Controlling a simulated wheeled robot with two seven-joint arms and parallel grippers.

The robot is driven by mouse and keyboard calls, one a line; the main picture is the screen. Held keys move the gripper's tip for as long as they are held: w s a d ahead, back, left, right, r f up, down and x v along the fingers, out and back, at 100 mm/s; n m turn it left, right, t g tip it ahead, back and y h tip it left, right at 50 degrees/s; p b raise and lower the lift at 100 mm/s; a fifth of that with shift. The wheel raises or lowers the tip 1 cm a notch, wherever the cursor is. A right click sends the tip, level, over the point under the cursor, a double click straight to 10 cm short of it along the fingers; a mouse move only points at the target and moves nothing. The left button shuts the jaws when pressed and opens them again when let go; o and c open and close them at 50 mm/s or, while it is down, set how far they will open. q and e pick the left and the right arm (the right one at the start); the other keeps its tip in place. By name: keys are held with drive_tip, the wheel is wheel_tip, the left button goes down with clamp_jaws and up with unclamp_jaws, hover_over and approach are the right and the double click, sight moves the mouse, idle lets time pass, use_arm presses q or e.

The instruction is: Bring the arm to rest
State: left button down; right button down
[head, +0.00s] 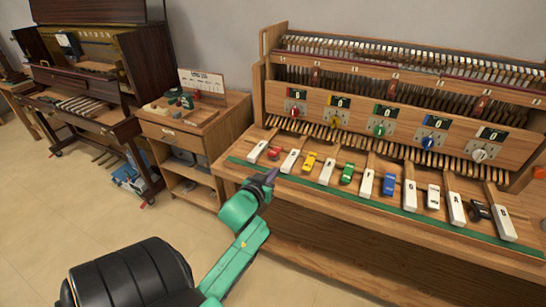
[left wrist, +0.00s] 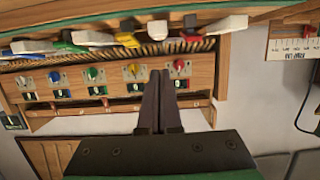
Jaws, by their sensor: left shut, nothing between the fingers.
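My left gripper (head: 270,176) is at the front left edge of the piano workbench in the head view, beside the leftmost keys. Its two dark fingers lie together and hold nothing; in the left wrist view the fingers (left wrist: 158,103) point toward the key row. White keys (head: 290,161) and coloured keys, such as a red key (head: 274,153), a yellow key (head: 309,162) and a green key (head: 347,173), run in a row along the bench. I cannot tell whether the fingertips touch a key. My right gripper does not show.
A panel with coloured knobs (head: 379,129) and small displays stands behind the keys. A green strip (head: 340,199) runs along the bench front. A wooden cabinet (head: 186,142) with a tool tray and an open dark piano (head: 105,85) stand at left. The floor (head: 60,215) at left is clear.

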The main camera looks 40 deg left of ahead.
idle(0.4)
use_arm(q)
drive_tip(key=s+d+f+m+g+h, duration=0.1)
drive_tip(key=s+d+f+g, duration=0.15)
drive_tip(key=f, duration=0.75)
drive_tip(key=s+d+f+m+g+h, duration=0.1)
drive_tip(key=s+d+f+g, duration=0.15)
drive_tip(key=f, duration=0.85)
drive_tip(key=s+d+f+m+g+h, duration=0.1)
drive_tip(key=s+d+f+h, duration=0.2)
drive_tip(key=f, duration=0.7)
drive_tip(key=s+d+f+m+g, duration=0.1)
drive_tip(key=s+d+f+g, duration=0.1)
drive_tip(key=s+f, duration=0.3)
drive_tip(key=s+d+f+m+g, duration=0.1)
drive_tip(key=s+f, duration=0.5)
drive_tip(key=s, duration=0.7)
drive_tip(key=s+d+f+m+g, duration=0.1)
drive_tip(key=s+d+f+g, duration=0.2)
drive_tip(key=s+f, duration=0.3)
drive_tip(key=s+g, duration=0.1)
drive_tip(key=s, duration=0.3)
drive_tip(key=shift+d, duration=0.35)
